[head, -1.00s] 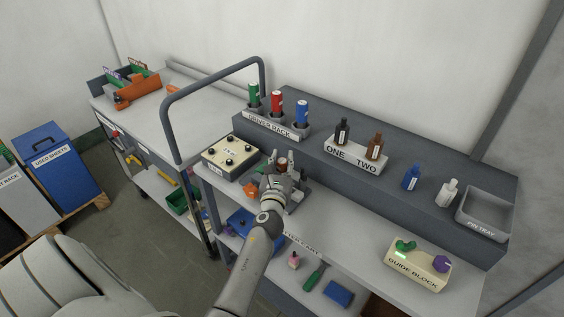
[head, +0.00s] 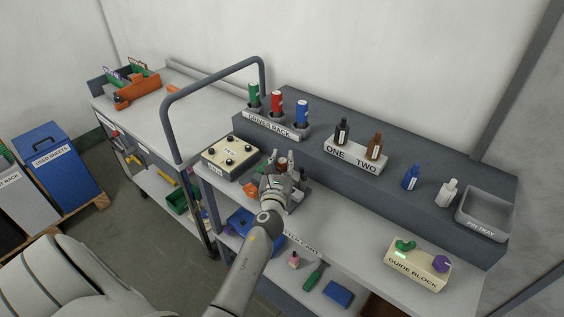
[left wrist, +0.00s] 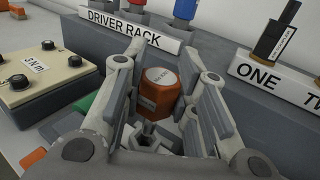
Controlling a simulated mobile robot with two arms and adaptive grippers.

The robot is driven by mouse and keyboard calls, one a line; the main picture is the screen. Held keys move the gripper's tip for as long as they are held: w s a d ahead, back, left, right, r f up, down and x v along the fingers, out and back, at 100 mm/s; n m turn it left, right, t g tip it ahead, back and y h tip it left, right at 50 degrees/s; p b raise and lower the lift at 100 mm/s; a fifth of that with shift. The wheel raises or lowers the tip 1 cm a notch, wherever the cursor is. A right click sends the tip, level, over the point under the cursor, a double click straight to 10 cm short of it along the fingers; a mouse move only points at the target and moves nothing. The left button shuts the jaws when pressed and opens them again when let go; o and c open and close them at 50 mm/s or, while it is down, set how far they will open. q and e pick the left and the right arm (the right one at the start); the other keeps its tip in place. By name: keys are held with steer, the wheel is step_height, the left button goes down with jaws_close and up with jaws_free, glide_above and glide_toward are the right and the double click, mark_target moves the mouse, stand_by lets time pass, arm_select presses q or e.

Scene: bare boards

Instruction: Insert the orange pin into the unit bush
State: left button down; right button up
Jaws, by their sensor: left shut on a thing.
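My left gripper (head: 283,168) is over the front bench, just in front of the driver rack. It is shut on the orange pin (left wrist: 158,96), which has a faceted orange-brown body and a pale round label on top. In the left wrist view the pin stands roughly upright between the fingers of my gripper (left wrist: 163,88). A grey angular part, which looks like the unit bush (left wrist: 147,137), shows just below and nearer the wrist. Whether the pin's lower end touches or enters it is hidden. My right gripper is not in view.
The driver rack (head: 269,126) stands behind my gripper, and a control box with black knobs (head: 230,158) stands left of it. An orange piece (head: 250,189) lies close by. A guide block (head: 418,265) and pin tray (head: 485,214) are at right. The bench between is clear.

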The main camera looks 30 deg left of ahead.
arm_select(q)
steer(key=shift+f+b, duration=2.25)
steer(key=shift+f, duration=0.1)
steer(key=c, duration=1.1)
jaws_free()
steer(key=v, duration=1.2)
steer(key=shift+w+d+r, duration=0.1)
steer(key=shift+d, duration=0.15)
